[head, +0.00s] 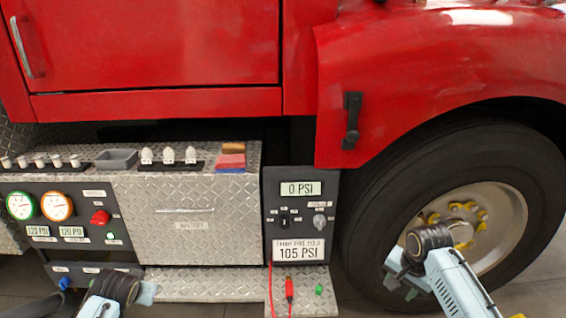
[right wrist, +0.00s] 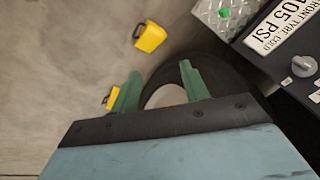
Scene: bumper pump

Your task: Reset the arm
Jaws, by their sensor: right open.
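My right arm comes in from the lower right in the head view. Its right gripper (head: 396,272) is in front of the red truck's front wheel, left of the hub. In the right wrist view the two green fingers of this gripper (right wrist: 162,84) are spread apart with nothing held between them. A dark tyre and pale round shape lie beyond them. My left gripper (head: 147,293) is low at the left in the head view, in front of the diamond-plate step. Its fingers are mostly hidden, so its opening is unclear.
A black panel (head: 301,215) reads 0 PSI and 105 PSI, with a knob. A gauge panel (head: 75,225) is at the left. The wheel hub (head: 490,222) has yellow nuts. A yellow object (right wrist: 150,37) lies on the bare floor. A red clip (head: 289,288) is on the step.

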